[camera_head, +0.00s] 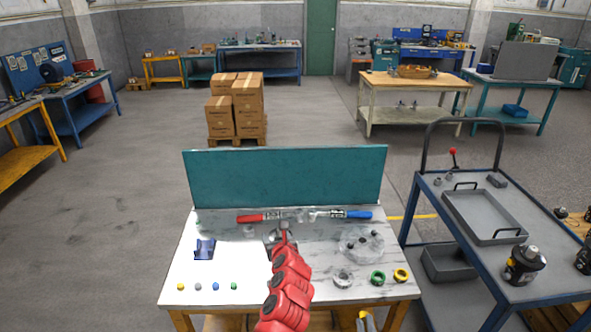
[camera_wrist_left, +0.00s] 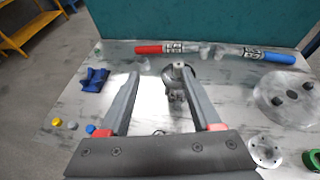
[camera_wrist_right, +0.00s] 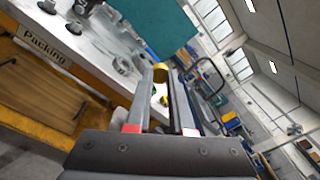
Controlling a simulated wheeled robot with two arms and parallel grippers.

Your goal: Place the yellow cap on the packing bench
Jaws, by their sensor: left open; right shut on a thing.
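The packing bench (camera_head: 320,265) is the marble-topped bench before me; its yellow front edge with the word "Packing" (camera_wrist_right: 45,45) shows in the right wrist view. My right gripper (camera_wrist_right: 167,78) is shut on a round yellow cap (camera_wrist_right: 160,73) at its fingertips. In the head view the yellow cap (camera_head: 362,315) shows at the bench's front edge, with most of the right arm out of view. My left gripper (camera_wrist_left: 168,85) is open and empty above the bench middle, near a grey metal part (camera_wrist_left: 179,76). Another small yellow piece (camera_head: 180,287) lies at the bench's front left.
Small coloured pieces (camera_head: 215,286) line the front left, near a blue part (camera_head: 205,250). A cart (camera_head: 460,250) stands right.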

